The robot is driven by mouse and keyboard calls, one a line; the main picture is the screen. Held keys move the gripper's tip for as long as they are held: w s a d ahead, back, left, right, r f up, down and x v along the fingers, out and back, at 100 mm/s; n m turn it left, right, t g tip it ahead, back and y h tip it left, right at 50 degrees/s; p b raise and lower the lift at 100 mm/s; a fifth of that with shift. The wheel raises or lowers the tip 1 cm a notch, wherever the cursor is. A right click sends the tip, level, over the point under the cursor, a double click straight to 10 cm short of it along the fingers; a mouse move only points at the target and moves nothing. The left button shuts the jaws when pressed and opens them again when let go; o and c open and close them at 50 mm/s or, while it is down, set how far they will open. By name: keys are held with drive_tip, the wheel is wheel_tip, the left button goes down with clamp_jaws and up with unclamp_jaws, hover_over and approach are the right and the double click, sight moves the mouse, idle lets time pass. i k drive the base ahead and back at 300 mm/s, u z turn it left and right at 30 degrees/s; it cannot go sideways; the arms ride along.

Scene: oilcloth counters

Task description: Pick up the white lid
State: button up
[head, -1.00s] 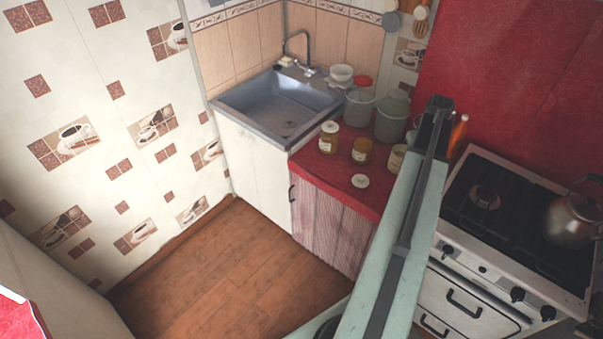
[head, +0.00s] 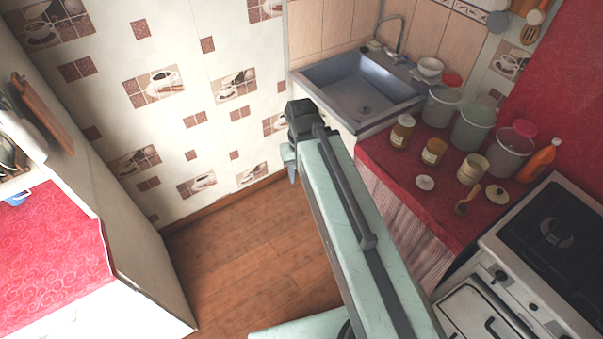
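A small round white lid (head: 425,182) lies flat near the front edge of the red counter (head: 390,165), in front of the jars. A second, cream-coloured round lid (head: 497,194) with a darker centre lies further right, near the stove. My arm reaches up the middle of the head view, over the floor and left of the red counter. My gripper (head: 291,166) is at its far end, partly visible and well apart from the white lid. Its fingers are too small and hidden to tell whether they are open.
Two jars (head: 402,131) and an open pot (head: 472,168) stand behind the white lid. Grey-green canisters (head: 473,126) and an orange bottle (head: 538,160) stand further back. A sink (head: 360,88) is at the back, a stove (head: 550,240) at right. Another red counter (head: 50,250) is at left.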

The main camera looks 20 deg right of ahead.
sight(425, 182)
drive_tip(key=z, duration=1.65)
drive_tip(key=k, duration=0.1)
drive_tip(key=u, duration=0.25)
